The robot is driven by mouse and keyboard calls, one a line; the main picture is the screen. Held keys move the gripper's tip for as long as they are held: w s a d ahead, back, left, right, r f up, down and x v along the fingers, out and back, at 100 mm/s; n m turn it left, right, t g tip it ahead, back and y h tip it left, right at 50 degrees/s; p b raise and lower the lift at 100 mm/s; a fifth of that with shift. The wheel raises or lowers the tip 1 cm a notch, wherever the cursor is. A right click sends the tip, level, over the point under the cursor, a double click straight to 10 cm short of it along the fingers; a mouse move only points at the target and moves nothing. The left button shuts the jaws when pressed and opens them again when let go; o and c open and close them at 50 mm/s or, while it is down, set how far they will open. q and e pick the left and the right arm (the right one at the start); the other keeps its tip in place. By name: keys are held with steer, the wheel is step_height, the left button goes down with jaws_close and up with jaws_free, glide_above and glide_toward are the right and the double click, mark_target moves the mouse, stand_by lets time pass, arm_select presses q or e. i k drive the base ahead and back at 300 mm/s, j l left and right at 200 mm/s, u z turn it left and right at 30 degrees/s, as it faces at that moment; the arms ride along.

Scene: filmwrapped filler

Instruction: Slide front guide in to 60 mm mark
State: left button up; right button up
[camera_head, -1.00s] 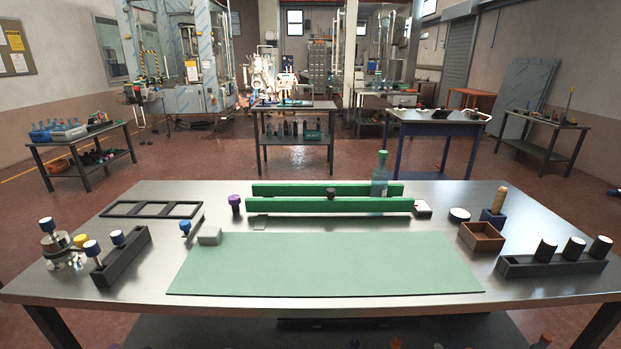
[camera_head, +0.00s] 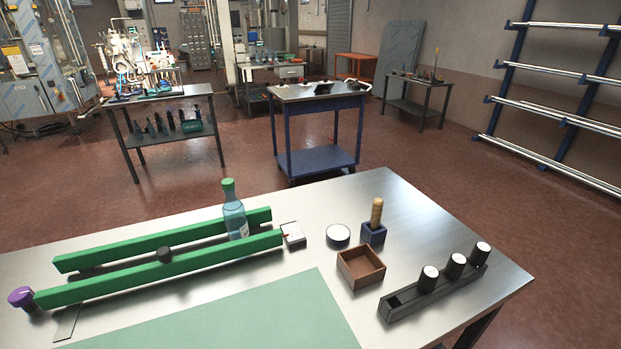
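The front guide (camera_head: 205,259) is the nearer of two long green rails on the steel table. The rear guide (camera_head: 125,250) runs roughly parallel behind it with a gap between them. A dark round knob (camera_head: 164,255) sits by the front guide near its middle. A purple knob (camera_head: 20,297) is at its left end. A clear bottle with a green cap (camera_head: 234,212) stands upright between the guides near their right end. A small white-faced block with a red mark (camera_head: 292,233) lies by the front guide's right end. No mm marks are readable. Neither gripper is in view.
A green mat (camera_head: 230,322) covers the front of the table. To the right are a white disc (camera_head: 338,234), a blue block with a wooden handle (camera_head: 374,232), an open brown box (camera_head: 361,267) and a black rack with white-topped cylinders (camera_head: 432,290). Bare steel lies behind them.

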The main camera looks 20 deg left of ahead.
mark_target(168, 266)
steer(key=u, duration=1.55)
